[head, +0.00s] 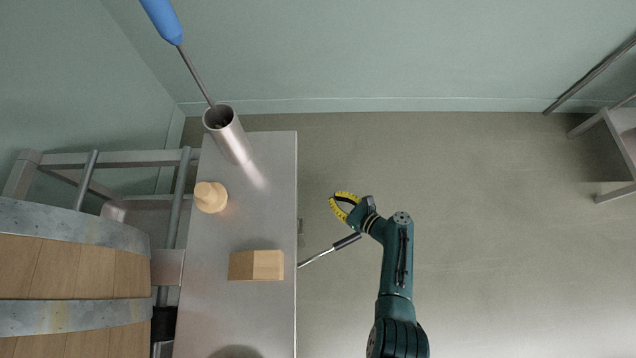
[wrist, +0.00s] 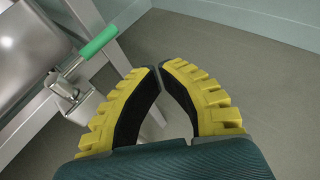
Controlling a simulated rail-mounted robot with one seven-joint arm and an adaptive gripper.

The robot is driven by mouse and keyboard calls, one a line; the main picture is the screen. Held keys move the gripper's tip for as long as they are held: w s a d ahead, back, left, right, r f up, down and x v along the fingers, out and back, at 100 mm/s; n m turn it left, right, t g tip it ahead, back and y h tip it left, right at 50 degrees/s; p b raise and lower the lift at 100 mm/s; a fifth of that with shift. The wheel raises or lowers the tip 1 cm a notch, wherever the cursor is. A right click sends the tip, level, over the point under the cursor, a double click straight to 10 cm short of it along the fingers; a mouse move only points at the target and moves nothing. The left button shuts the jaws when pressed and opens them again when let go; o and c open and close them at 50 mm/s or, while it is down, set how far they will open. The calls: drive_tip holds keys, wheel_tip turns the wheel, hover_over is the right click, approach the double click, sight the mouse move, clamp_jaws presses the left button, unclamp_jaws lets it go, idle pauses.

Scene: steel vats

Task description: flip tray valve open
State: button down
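A thin metal lever with a dark grip (head: 346,241) sticks out from the right edge of the steel bench top (head: 215,320) in the head view. The wrist view shows a metal valve (wrist: 63,86) with a green lever handle (wrist: 98,43) at upper left, on a grey metal frame. I cannot tell if both views show the same lever. My gripper (head: 333,198) is just right of the bench edge, above the dark grip in the picture and apart from it. In the wrist view its yellow fingers (wrist: 159,68) come together at the tips, with nothing between them.
On the bench stand a steel cylinder (head: 230,137) holding a blue-handled tool (head: 162,18), a round wooden piece (head: 210,197) and a wooden block (head: 256,265). A wooden barrel (head: 75,265) is at left.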

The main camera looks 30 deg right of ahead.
drive_tip(key=d, duration=0.1)
drive_tip(key=s+d+r, duration=0.1)
drive_tip(key=d, duration=0.1)
drive_tip(key=shift+s+d+r, duration=0.15)
drive_tip(key=shift+s+r, duration=0.05)
drive_tip(key=shift+s, duration=0.1)
